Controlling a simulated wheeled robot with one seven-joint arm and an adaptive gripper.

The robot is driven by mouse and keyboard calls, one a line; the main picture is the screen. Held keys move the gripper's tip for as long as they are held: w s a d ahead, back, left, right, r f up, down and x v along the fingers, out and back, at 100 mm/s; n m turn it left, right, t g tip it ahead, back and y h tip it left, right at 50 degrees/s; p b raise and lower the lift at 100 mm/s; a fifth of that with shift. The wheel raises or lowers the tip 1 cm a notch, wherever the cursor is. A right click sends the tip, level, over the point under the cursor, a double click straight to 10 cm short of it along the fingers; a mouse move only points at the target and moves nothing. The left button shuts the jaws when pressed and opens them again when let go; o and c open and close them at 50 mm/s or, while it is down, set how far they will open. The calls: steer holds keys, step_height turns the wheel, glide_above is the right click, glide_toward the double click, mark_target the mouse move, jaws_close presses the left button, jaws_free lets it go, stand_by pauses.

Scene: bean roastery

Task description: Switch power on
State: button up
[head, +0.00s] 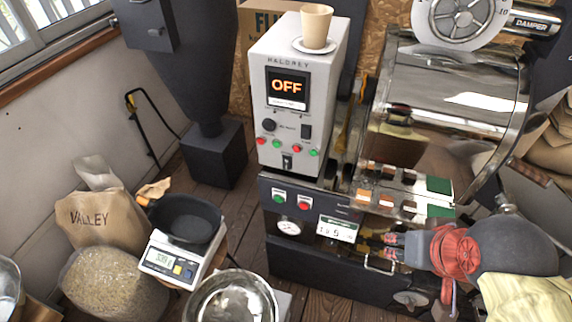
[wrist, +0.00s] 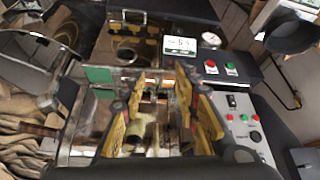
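A light grey control box (head: 300,92) stands on the dark machine base, with a display (head: 287,87) that reads OFF in orange. My gripper (head: 380,250) is in front of the machine, right of and below the box, touching no control. In the wrist view its fingers (wrist: 152,92) are spread and empty.
A green button (head: 279,198) and a red button (head: 304,203) sit on the base panel above a gauge (head: 289,227). A cup (head: 316,24) stands on the box. A scale (head: 170,262) with a black bowl and a steel bowl (head: 232,300) are at front left.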

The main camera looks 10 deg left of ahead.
steer(key=c, duration=0.6)
jaws_close()
stand_by(0.8)
